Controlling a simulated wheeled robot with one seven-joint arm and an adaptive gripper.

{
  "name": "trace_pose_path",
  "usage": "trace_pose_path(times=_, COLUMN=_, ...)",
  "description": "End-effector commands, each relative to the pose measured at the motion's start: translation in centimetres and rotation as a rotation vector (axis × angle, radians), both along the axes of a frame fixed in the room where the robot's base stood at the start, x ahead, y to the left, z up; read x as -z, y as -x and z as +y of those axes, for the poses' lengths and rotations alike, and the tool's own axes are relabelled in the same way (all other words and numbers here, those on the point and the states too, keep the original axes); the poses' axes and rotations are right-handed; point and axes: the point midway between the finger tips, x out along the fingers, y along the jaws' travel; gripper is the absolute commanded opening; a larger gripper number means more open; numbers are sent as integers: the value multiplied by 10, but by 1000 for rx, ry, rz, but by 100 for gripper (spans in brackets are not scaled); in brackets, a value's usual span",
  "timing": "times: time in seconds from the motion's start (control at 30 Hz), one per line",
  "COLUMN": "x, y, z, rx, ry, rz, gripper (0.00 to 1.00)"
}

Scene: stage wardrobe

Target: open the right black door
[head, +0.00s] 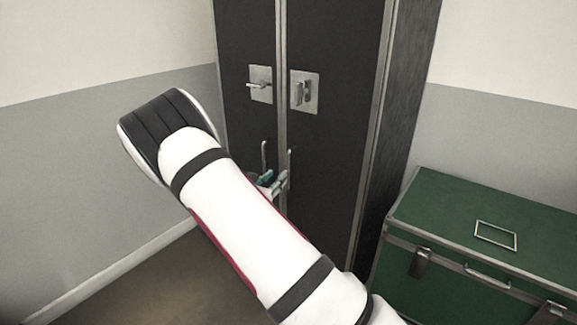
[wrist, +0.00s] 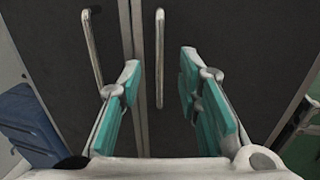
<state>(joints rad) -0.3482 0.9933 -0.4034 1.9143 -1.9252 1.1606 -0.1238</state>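The right black door (head: 338,130) is shut beside the left black door (head: 245,40); it also shows in the wrist view (wrist: 235,40). The right door's upright bar handle (wrist: 159,58) stands in the wrist view between the lines of my two fingers, beyond their tips. The left door's bar handle (wrist: 91,45) is left of my fingers. My gripper (wrist: 158,75) is open and empty, its teal-padded fingers pointing at the doors. In the head view my gripper (head: 275,182) is low in front of the door seam, partly hidden by my arm.
Metal latch plates sit higher on the left door (head: 260,84) and right door (head: 304,91). A green trunk (head: 450,212) with metal edges stands right of the cabinet. A grey and cream wall is at the left. A blue object (wrist: 28,125) shows at the wrist view's left edge.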

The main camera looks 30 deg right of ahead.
Motion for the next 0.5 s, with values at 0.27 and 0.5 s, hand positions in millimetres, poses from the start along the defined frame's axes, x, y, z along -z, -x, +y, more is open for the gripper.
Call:
trace_pose_path(times=0.27, x=1, y=-29, z=-49, rx=4, ry=-1, rz=-2, gripper=31)
trace_pose_path(times=0.5, x=1, y=-46, z=-77, rx=2, ry=-1, rz=0, gripper=31)
